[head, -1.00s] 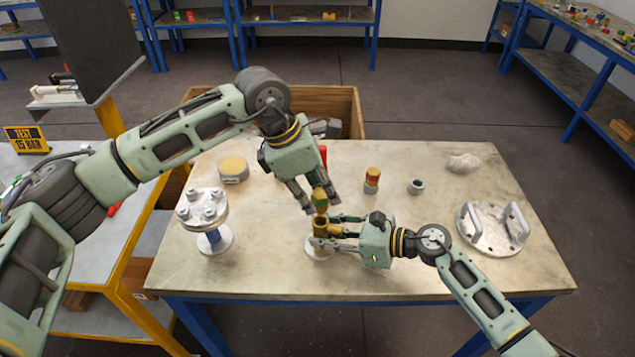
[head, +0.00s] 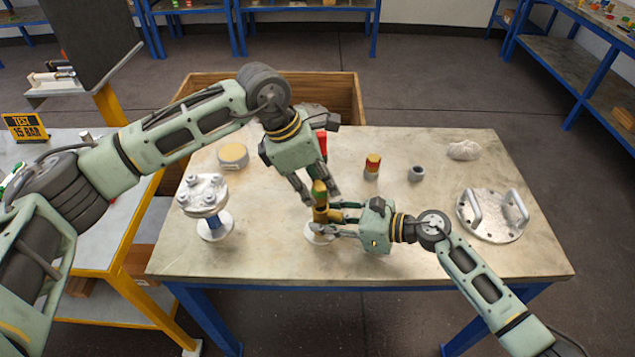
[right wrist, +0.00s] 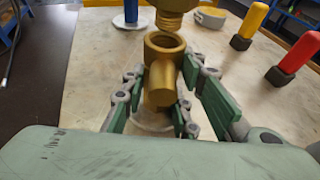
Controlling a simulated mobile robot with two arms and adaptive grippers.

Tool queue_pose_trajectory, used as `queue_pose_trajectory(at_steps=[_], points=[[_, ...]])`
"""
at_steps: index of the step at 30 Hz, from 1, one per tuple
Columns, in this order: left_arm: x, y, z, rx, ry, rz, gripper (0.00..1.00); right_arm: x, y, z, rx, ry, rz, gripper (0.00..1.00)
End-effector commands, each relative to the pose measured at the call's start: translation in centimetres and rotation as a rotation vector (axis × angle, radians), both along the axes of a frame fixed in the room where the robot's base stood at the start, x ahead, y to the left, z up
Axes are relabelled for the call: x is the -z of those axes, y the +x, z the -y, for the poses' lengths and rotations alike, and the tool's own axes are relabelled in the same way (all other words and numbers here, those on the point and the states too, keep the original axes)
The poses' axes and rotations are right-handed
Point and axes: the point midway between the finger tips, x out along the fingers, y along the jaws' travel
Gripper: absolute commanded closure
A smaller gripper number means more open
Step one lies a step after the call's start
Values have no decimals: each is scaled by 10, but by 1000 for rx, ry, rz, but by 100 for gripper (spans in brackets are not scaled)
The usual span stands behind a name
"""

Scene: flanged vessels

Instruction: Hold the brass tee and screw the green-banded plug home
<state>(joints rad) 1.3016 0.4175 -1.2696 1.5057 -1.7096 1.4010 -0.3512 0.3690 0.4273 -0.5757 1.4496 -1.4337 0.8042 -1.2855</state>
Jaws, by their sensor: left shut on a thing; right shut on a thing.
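The brass tee (head: 321,215) stands upright above a pale round base (head: 318,236) near the table's front middle. My right gripper (head: 334,219) is shut on it from the right. In the right wrist view the tee (right wrist: 161,82) sits between the fingers (right wrist: 165,108), its open mouth facing up. My left gripper (head: 319,198) points down and is shut on the green-banded plug (head: 319,188) over the tee. In the right wrist view the plug's brass threaded end (right wrist: 170,20) shows just above the mouth, slightly right of its centre. The green band is out of that view.
A bolted flanged vessel (head: 204,194) stands left of the tee. The front right of the table is clear.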

Motion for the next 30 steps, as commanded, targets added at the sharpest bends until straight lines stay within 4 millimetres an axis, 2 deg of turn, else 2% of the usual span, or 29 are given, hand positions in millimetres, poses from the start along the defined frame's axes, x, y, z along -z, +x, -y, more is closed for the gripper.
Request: queue_pose_trajectory(at_steps=[8,30], points=[[1,0,0,0,-1,0,100,2,-1,1,0,-4,0,94],[20,0,0,0,-1,1,100,2,-1,1,0,-4,0,94]])
